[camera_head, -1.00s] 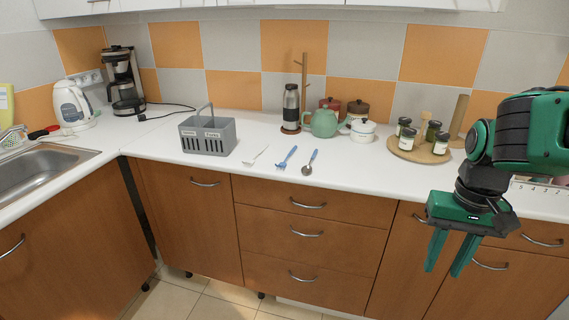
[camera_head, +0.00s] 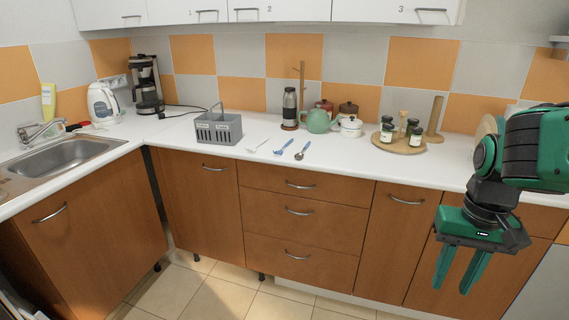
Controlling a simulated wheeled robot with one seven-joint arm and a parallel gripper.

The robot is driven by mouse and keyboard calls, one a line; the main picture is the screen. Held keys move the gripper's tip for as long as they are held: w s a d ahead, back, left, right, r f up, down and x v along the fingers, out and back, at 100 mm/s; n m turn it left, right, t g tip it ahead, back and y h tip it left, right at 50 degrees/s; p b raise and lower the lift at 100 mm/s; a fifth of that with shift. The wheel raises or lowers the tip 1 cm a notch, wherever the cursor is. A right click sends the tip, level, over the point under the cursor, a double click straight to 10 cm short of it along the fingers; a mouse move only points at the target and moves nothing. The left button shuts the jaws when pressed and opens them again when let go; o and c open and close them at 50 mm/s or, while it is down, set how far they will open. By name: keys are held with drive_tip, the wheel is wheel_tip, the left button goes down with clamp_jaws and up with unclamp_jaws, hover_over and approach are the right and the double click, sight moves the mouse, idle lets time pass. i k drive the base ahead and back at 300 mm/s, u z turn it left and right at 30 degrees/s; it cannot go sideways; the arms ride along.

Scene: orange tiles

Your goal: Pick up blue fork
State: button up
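The blue fork (camera_head: 285,145) lies on the white countertop (camera_head: 340,156), near its front edge. A blue-handled spoon (camera_head: 301,150) lies just right of it, and a white utensil (camera_head: 258,145) lies to its left. My gripper (camera_head: 459,274) hangs at the lower right, in front of the cabinet fronts and below the counter's height in the picture. It points down, its two green fingers are apart, and nothing is between them. It is well to the right of the fork and away from it.
A grey cutlery caddy (camera_head: 218,128) stands left of the utensils. A round wooden tray (camera_head: 400,148) with jars stands at right. The counter front beside the fork is clear.

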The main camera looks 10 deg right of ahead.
sight(279, 152)
drive_tip(key=z, duration=0.05)
drive_tip(key=k, duration=0.5)
drive_tip(key=u, duration=0.5)
drive_tip(key=i, duration=2.2)
drive_tip(key=z, duration=0.35)
